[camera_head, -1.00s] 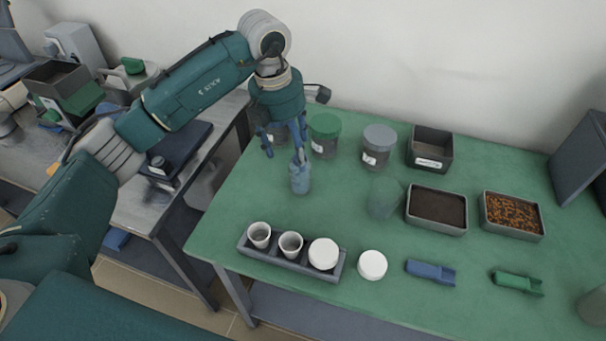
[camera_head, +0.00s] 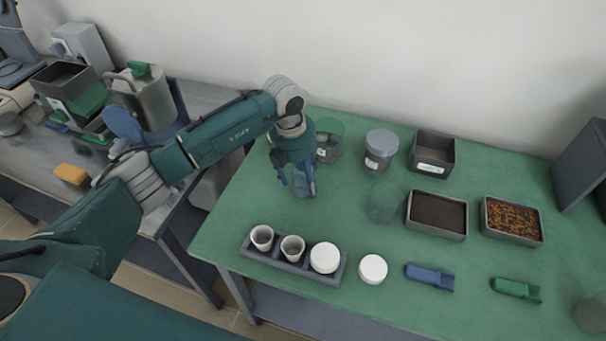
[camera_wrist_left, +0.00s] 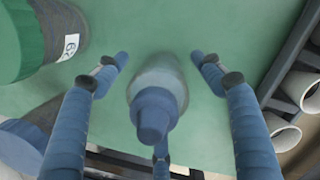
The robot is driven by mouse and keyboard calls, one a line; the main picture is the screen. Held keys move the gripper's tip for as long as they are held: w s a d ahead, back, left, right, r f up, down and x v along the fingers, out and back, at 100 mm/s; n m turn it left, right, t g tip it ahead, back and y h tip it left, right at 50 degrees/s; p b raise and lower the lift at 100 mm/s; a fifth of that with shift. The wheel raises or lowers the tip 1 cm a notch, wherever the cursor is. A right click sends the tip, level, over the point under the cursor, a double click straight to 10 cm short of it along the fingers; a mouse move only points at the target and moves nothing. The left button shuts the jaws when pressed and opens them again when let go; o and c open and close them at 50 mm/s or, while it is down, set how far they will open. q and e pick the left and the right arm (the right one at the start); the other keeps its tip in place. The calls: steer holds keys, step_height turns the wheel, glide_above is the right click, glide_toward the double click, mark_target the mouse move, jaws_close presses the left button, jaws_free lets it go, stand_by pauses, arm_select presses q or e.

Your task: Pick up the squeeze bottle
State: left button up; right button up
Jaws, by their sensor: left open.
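The squeeze bottle (camera_wrist_left: 157,95) shows in the left wrist view, with a blue nozzle cap and a translucent, hazy body. It stands on the green table (camera_head: 334,224). My left gripper (camera_head: 300,190) is open in the head view, lowered over the bottle's place. In the left wrist view its fingers (camera_wrist_left: 160,75) are spread on both sides of the bottle, with gaps, and a third finger shows below it. In the head view the bottle is mostly hidden by the gripper. My right gripper is not in view.
A green-lidded jar (camera_head: 328,140) and a grey-lidded jar (camera_head: 380,152) stand behind and right of the gripper. A rack (camera_head: 290,264) with cups is in front. A clear beaker (camera_head: 385,203) and trays stand to the right.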

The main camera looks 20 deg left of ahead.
arm_select(q)
jaws_close()
stand_by(0.3)
steer(key=shift+w, duration=0.1)
steer(key=shift+r, duration=0.7)
step_height(320, 180, up, 19)
steer(key=b, duration=0.3)
steer(key=shift+f, duration=0.2)
steer(key=c, duration=0.7)
jaws_free()
steer(key=shift+c, duration=0.2)
jaws_close()
